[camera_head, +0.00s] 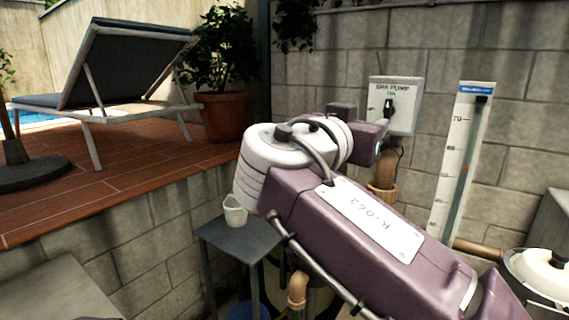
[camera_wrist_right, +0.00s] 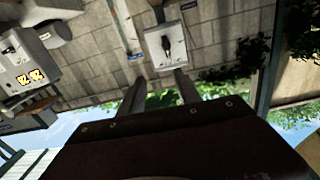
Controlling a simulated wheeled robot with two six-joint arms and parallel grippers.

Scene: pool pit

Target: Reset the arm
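My right arm, purple and white, is raised across the middle and right of the head view. Beyond the fingertips is the grey spa pump switch box (camera_wrist_right: 165,47) with a black lever, apart from the fingers. The box also shows on the block wall in the head view (camera_head: 404,105), its black lever pointing roughly upward. My left gripper is in neither view.
A white gauge board (camera_head: 461,160) stands right of the box.

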